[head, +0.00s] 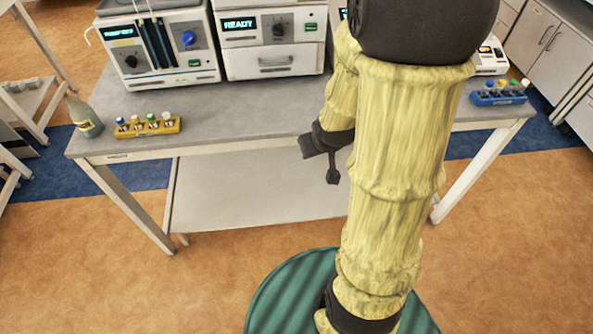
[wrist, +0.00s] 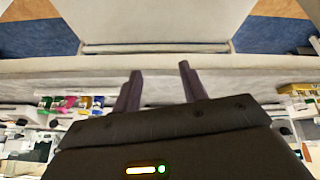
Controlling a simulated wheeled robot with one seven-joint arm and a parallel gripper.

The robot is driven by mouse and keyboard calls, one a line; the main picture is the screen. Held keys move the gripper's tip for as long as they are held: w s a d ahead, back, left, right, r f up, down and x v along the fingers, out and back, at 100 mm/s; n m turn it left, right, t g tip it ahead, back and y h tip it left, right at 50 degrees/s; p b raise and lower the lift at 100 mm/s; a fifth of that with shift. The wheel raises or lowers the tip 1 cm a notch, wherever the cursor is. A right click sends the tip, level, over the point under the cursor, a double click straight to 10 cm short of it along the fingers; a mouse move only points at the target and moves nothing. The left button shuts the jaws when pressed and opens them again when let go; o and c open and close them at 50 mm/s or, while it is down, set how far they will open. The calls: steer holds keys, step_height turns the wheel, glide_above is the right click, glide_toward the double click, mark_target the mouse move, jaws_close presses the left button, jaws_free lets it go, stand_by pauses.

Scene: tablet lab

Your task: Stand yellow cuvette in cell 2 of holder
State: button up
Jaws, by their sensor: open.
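A yellow holder (head: 160,129) stands on the left of the bench with several small capped pieces in it: blue, yellow, green and white. A blue holder (head: 499,99) stands at the far right of the bench, also with several capped pieces, one of them yellow. Which piece is the yellow cuvette, and which cell is cell 2, I cannot tell at this size. My gripper (head: 319,164) hangs in front of the bench's front edge, away from both holders. In the wrist view its two fingers (wrist: 160,72) are apart with nothing between them.
The bench top (head: 245,112) is clear in the middle. Two instruments (head: 160,50) (head: 270,40) stand at its back, and a bottle (head: 84,116) stands at its left corner. A lower shelf (head: 250,190) lies under the bench. A white device (head: 491,56) is behind the blue holder.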

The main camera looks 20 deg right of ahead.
steer(key=s+a+r+g+y, duration=0.1)
steer(key=s+a+r+g, duration=0.1)
steer(key=s+a, duration=0.5)
steer(key=shift+a+r+g, duration=0.4)
steer(key=shift+a+g, duration=0.2)
steer(key=shift+a, duration=0.25)
steer(key=shift+o, duration=0.5)
steer(key=shift+c, duration=1.2)
steer(key=shift+a, duration=0.1)
